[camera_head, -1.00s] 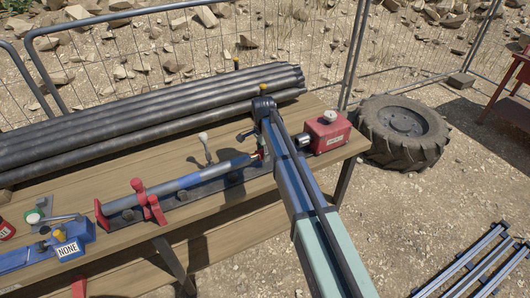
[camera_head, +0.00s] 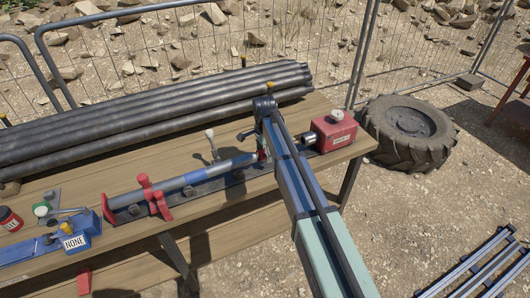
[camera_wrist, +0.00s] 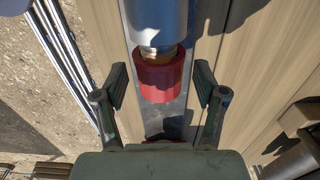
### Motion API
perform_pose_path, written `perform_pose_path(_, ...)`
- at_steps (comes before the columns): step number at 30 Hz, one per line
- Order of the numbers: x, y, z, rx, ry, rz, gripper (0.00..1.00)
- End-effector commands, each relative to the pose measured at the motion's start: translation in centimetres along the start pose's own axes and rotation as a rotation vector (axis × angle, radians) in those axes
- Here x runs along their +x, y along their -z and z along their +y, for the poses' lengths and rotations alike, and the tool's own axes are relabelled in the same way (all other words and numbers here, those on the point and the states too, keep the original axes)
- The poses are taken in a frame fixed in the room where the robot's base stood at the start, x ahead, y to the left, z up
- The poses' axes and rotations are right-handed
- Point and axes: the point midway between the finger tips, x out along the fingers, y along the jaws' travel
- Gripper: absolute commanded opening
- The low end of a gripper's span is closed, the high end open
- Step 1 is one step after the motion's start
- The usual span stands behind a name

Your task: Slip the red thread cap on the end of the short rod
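The short rod (camera_head: 205,173) lies along a dark rail on the bench, grey with a bluish band. The wrist view shows its grey end (camera_wrist: 157,22) with a brassy thread below it. The red thread cap (camera_wrist: 161,78) sits at that threaded end, in line with the rod. Some brassy thread shows between cap and grey body. In the head view the cap is mostly hidden by my arm. My gripper (camera_wrist: 161,86) is open, one finger on each side of the cap, with visible gaps to both.
A red clamp (camera_head: 151,196) stands at the rod's left part. A red box (camera_head: 335,131) with a metal spindle is at the bench's right end. Dark pipes (camera_head: 160,115) lie behind. A blue vise marked NONE (camera_head: 75,241) is at left. A tyre (camera_head: 408,132) lies right of the bench.

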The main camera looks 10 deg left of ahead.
Motion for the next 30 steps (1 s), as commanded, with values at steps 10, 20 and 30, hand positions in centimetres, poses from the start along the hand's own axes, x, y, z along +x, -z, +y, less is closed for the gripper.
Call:
perform_pose_path(10, -0.3, 0.0, 0.0, 0.000, 0.000, 0.000, 0.75)
perform_pose_path(20, -4.9, 0.0, -0.1, 0.000, 0.003, 0.001, 0.75)
perform_pose_path(30, -10.7, 0.0, -0.1, 0.000, 0.001, 0.000, 0.75)
